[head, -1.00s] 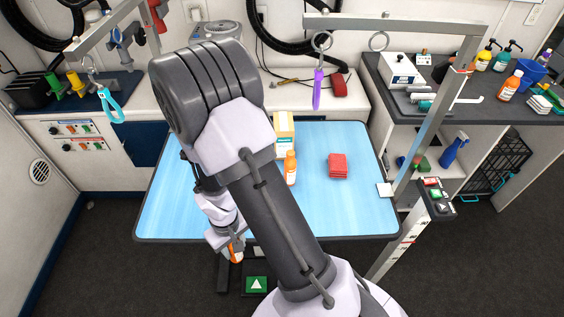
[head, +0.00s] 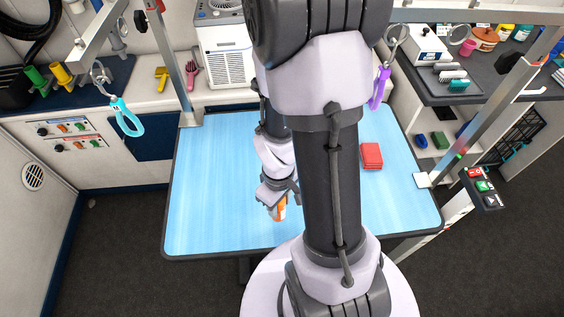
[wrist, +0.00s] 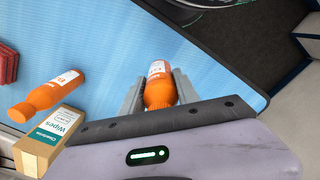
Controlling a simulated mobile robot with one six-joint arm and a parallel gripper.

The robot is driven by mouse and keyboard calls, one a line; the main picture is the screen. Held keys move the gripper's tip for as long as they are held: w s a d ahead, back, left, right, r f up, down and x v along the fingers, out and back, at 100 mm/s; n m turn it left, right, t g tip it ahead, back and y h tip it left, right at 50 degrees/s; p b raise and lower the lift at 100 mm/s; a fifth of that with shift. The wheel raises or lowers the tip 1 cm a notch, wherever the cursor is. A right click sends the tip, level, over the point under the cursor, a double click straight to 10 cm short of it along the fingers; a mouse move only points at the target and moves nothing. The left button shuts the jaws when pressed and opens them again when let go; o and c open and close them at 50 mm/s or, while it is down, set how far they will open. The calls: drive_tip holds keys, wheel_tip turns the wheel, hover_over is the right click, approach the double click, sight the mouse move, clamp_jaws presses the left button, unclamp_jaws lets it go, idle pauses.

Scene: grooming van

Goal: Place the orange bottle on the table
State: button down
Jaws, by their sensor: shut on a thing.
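My gripper (head: 276,204) is shut on an orange bottle (head: 283,209), over the front part of the blue grooming table (head: 220,180). In the wrist view the held orange bottle (wrist: 159,88) sits between the two grey fingers (wrist: 158,78), its white label partly showing. The table's blue top (wrist: 110,50) lies beyond it; I cannot tell whether the bottle touches it. A second orange bottle (wrist: 50,93) stands beside a wipes box (wrist: 48,142) on the table. Both are hidden behind my arm in the head view.
A red folded stack (head: 371,156) lies on the table's right part. The table's left part is bare. A metal post (head: 480,105) with a purple loop (head: 380,88) rises at the right, and another post (head: 172,70) at the back left. A turquoise loop (head: 127,118) hangs left.

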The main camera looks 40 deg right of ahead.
drive_tip(key=w+a+f+b, duration=0.1)
drive_tip(key=w+a, duration=0.2)
drive_tip(key=w+a+f+b, duration=0.2)
drive_tip(key=w+a, duration=0.2)
drive_tip(key=w+a+f+b, duration=0.2)
drive_tip(key=w+a, duration=0.2)
drive_tip(key=shift+a+f, duration=0.1)
drive_tip(key=shift+a, duration=0.1)
drive_tip(key=shift+w, duration=0.1)
drive_tip(key=shift+f, duration=0.1)
drive_tip(key=c, duration=0.9)
unclamp_jaws()
